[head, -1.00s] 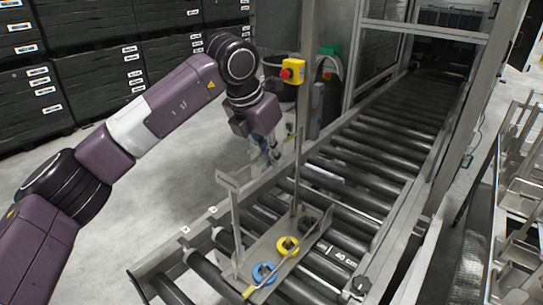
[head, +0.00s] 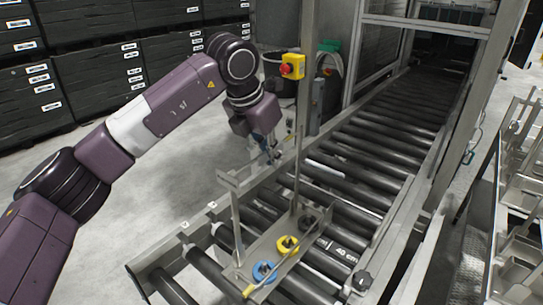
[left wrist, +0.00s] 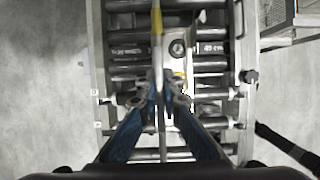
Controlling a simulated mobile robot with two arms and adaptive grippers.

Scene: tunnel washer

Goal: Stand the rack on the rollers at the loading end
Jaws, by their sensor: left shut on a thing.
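The rack (head: 237,235) is a grey metal frame with two uprights, a top bar and a flat base carrying a yellow ring (head: 288,244) and a blue ring (head: 264,271). It stands upright over the rollers (head: 330,265) at the near, loading end. I cannot tell whether its base touches them. My left gripper (head: 272,155) is shut on the rack's top bar. In the left wrist view, the blue fingers (left wrist: 160,98) close on the bar from both sides and hide part of the rack. My right gripper is not in view.
Side rails flank the roller track, which runs back into a dark tunnel (head: 440,50). A yellow box with a red button (head: 292,66) is on a post beside the track. Black crates (head: 100,85) are stacked at the back left. Metal racks (head: 515,200) stand at the right.

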